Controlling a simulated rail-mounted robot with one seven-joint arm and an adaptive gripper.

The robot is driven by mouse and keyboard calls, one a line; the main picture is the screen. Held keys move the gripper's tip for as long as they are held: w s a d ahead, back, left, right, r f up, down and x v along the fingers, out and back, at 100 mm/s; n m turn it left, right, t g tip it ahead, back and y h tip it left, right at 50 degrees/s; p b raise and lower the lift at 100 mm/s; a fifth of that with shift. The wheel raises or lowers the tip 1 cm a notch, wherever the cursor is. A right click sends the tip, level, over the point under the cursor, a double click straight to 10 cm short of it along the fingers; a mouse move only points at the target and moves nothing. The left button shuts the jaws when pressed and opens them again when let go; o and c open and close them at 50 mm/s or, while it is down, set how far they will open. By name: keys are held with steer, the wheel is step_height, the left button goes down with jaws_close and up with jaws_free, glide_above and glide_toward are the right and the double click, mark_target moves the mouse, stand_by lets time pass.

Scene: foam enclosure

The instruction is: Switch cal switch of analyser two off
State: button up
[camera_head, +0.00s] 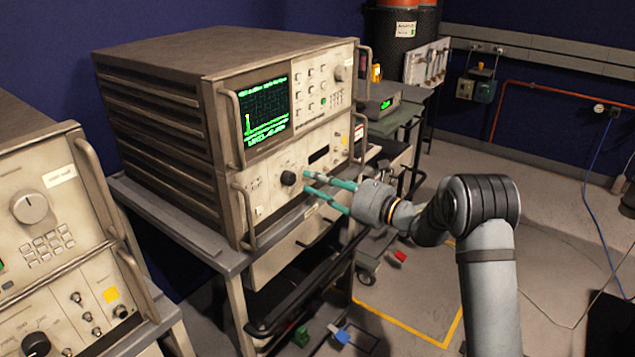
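A beige analyser (226,196) stands on a grey bench, with a lit green trace screen (265,112) in its upper unit. Its lower panel has a black knob (288,178) and several small controls. A second beige instrument (62,225) stands at the left, partly out of frame. I cannot read which one is analyser two, and the cal switch and its position are too small to tell. My gripper (305,183) is in front of the lower panel, just right of the black knob. Its two teal fingers are apart, with nothing visible between them. Contact with the panel cannot be told.
Metal handles (238,130) stick out at the front edges of the analyser. A grey bench (190,238) carries it, with a dark rail below. A small device with a green display (380,104) stands behind to the right. Open floor (560,215) lies at the right, with a blue cable (588,205).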

mark_target(307, 180)
steer(key=shift+c, duration=1.1)
steer(key=c, duration=0.4)
jaws_close()
steer(key=shift+f+b, duration=0.15)
steer(key=shift+b, duration=0.6)
step_height(307, 180, down, 2)
steer(key=t+y+b, duration=0.1)
steer(key=y+b, duration=0.1)
steer(key=b, duration=0.6)
steer(key=t+y+b, duration=0.1)
steer(key=b, duration=0.4)
steer(key=f+t+y+b, duration=0.1)
steer(key=y+b, duration=0.1)
steer(key=b, duration=0.3)
steer(key=t+y+b, duration=0.1)
steer(key=b, duration=0.2)
steer(key=shift+w+a, duration=0.1)
steer(key=shift+w, duration=0.05)
steer(key=shift+r+y+b, duration=0.2)
steer(key=shift+y+b, duration=0.15)
steer(key=shift+y, duration=0.05)
